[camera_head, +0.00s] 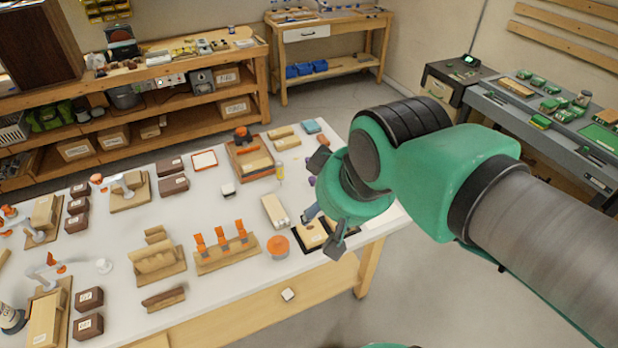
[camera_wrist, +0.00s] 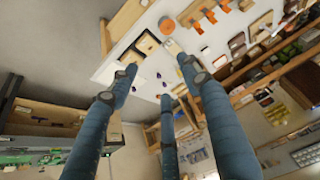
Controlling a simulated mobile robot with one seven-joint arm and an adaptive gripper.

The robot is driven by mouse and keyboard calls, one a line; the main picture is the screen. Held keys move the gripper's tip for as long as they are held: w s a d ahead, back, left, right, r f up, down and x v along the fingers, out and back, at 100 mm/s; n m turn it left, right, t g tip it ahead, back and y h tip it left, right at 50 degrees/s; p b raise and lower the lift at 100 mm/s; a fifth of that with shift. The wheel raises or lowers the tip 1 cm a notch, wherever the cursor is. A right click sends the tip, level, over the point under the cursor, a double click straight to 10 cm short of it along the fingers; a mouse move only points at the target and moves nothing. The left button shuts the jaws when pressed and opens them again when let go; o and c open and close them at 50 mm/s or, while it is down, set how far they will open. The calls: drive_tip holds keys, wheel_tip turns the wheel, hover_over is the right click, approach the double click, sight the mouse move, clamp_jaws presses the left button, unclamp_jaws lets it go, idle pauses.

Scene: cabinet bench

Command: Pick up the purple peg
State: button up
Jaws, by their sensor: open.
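A small purple piece (camera_head: 312,181), likely the purple peg, shows on the white bench top, partly hidden by my gripper (camera_head: 325,203). In the wrist view several small dark blue-purple pieces lie on the white top; one (camera_wrist: 158,75) is between the fingertips of my gripper (camera_wrist: 160,76), and another (camera_wrist: 138,81) is close beside the left finger. I cannot tell which is the peg. My gripper's blue-grey fingers are spread wide and empty, above the bench near its right end. They are apart from the pieces.
A black-edged tray with pale wood (camera_head: 310,235) lies near the front right edge of the bench, with an orange disc (camera_head: 278,246) and a pale block (camera_head: 274,212) to its left. Orange clips on a wooden base (camera_head: 227,248) stand farther left. Floor lies beyond the bench's right end.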

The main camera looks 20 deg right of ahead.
drive_tip(key=w+d+r+g+p, duration=0.1)
drive_tip(key=w+d+r+p, duration=0.15)
drive_tip(key=w, duration=0.65)
drive_tip(key=n+g+p, duration=0.3)
drive_tip(key=g+p, duration=0.2)
drive_tip(key=p, duration=0.3)
hover_over(312, 178)
wheel_tip(312, 178, down, 34)
drive_tip(key=shift+f, duration=0.3)
drive_tip(key=shift+f, duration=0.15)
drive_tip(key=shift+f+b, duration=0.4)
drive_tip(key=shift+f, duration=3.75)
drive_tip(key=shift+f, duration=0.1)
